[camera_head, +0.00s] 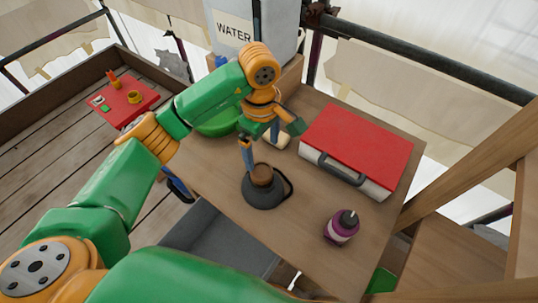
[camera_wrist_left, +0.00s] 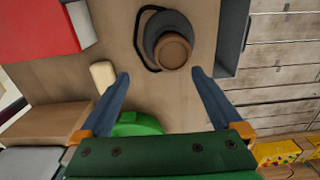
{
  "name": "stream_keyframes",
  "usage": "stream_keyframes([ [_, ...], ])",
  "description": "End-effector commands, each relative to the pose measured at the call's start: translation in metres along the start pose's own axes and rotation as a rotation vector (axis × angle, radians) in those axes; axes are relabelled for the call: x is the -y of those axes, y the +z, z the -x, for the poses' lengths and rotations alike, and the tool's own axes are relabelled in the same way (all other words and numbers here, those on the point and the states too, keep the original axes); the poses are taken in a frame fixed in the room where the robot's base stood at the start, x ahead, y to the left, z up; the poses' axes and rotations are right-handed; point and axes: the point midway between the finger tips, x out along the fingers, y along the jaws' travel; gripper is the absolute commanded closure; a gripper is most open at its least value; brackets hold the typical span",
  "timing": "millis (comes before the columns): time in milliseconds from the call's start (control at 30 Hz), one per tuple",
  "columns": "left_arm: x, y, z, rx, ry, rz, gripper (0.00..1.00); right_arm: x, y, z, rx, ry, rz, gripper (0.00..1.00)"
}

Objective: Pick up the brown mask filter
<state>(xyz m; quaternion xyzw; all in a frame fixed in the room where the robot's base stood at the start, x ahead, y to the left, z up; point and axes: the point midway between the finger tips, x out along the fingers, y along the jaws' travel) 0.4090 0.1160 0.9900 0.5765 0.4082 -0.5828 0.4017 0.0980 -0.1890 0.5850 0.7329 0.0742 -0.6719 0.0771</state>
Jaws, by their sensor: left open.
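The brown mask filter (camera_head: 262,175) is a short round cap on top of a dark grey mask (camera_head: 264,194) with a black strap, standing on the wooden table. In the left wrist view the filter (camera_wrist_left: 172,50) shows beyond the fingertips, right of the middle, with the grey mask around and under it. My left gripper (camera_head: 263,147) hangs just above and behind the filter in the head view. In the left wrist view its blue fingers (camera_wrist_left: 160,73) are spread wide with nothing between them. My right gripper is not in view.
A red-lidded case (camera_head: 357,140) stands right of the mask, and a purple bottle (camera_head: 341,228) near the front. A green bowl (camera_head: 217,124) and a pale block (camera_wrist_left: 103,75) lie behind the mask. A water container (camera_head: 236,32) stands at the back. The table between mask and bottle is clear.

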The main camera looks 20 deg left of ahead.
Motion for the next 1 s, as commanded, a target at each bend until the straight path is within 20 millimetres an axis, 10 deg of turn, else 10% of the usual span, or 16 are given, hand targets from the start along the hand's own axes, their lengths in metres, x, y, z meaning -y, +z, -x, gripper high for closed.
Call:
stream_keyframes([
  [267,0.007,0.009,-0.042,0.005,-0.009,0.001,0.00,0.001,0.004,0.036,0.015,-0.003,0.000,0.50],
  [600,0.005,0.007,-0.067,0.001,-0.002,0.001,0.00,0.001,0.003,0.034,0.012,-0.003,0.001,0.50],
  [900,0.005,0.007,-0.066,0.002,-0.002,0.002,0.81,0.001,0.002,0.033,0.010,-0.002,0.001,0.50],
  [1000,0.005,0.007,-0.066,0.002,-0.002,0.002,0.88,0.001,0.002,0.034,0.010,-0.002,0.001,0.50],
])
